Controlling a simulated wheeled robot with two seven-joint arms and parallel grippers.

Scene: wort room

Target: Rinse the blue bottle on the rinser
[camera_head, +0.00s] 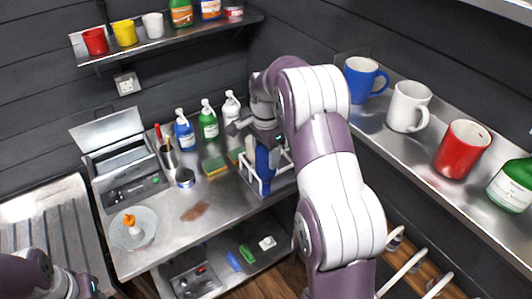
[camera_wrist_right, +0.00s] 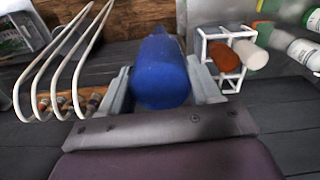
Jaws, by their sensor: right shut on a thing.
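My right gripper (camera_head: 262,148) is shut on a blue bottle (camera_head: 263,172), at the white wire rack (camera_head: 247,178) on the steel counter. In the right wrist view the blue bottle (camera_wrist_right: 160,72) sits between both fingers, and the rack (camera_wrist_right: 203,48) is to its right, holding an orange and a white item. I cannot tell whether the bottle is still partly inside the rack. A round pale dish with an orange-tipped piece (camera_head: 133,228), perhaps the rinser, stands on the counter's left end. My left gripper (camera_head: 78,287) shows only partly at the bottom left; its fingers are unclear.
Mugs (camera_head: 408,107) line the right shelf. Curved white rails (camera_head: 400,270) are below.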

